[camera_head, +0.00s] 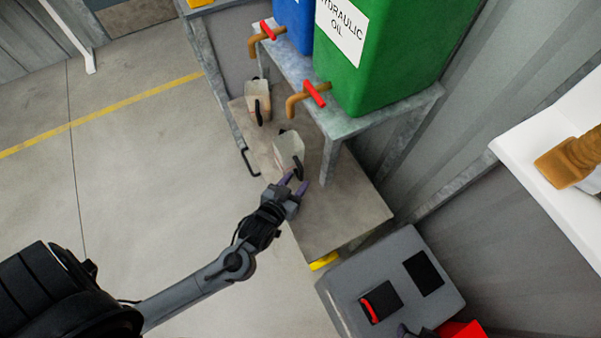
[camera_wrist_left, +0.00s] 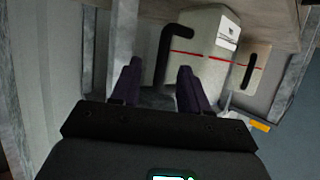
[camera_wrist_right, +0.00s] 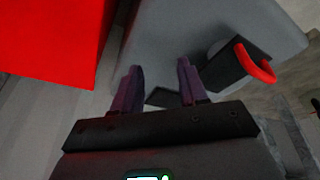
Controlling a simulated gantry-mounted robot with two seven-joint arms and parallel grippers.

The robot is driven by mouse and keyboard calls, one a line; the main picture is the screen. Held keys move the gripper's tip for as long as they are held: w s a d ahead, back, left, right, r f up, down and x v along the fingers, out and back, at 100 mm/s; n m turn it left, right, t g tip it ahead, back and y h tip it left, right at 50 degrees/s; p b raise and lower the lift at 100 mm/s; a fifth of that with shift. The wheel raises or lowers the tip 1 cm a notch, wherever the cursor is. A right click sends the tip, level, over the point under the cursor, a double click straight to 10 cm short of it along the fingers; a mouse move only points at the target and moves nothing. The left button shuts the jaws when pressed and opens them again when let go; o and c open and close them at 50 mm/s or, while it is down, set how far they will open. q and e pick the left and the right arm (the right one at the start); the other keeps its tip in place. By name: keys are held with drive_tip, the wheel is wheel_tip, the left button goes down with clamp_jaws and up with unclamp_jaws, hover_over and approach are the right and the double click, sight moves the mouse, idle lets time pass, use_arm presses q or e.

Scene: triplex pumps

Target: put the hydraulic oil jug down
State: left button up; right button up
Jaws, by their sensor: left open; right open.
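A pale jug with a black handle (camera_head: 289,148) stands on the low platform, near the green tank marked HYDRAULIC OIL (camera_head: 372,50). My left gripper (camera_head: 294,184) is open beside the handle. In the left wrist view the jug (camera_wrist_left: 205,45) shows a red line and a white label, and the lower end of its black handle appears between the open fingers (camera_wrist_left: 158,84); I cannot tell if they touch it. A second similar jug (camera_head: 256,98) stands farther back. My right gripper (camera_wrist_right: 157,84) is open and empty near a grey case.
The platform (camera_head: 345,205) is bare to the right of the near jug. Brown taps with red levers (camera_head: 314,94) and a metal stand leg (camera_head: 329,162) are close by. A grey case (camera_head: 345,275) is at the lower right, beside a red object (camera_wrist_right: 55,40).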

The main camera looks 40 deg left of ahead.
wheel_tip(320, 180, up, 3)
drive_tip(key=shift+f+p, duration=0.1)
drive_tip(key=shift+p, duration=1)
drive_tip(key=shift+a, duration=0.1)
use_arm(q)
drive_tip(key=s+r+m+g+h, duration=0.1)
drive_tip(key=s+r+m+g, duration=0.2)
drive_tip(key=s+g, duration=0.6)
drive_tip(key=s+r, duration=0.1)
drive_tip(key=s, duration=0.5)
drive_tip(key=shift+s+g+h, duration=0.25)
drive_tip(key=shift+g+h, duration=0.05)
drive_tip(key=shift+g, duration=0.1)
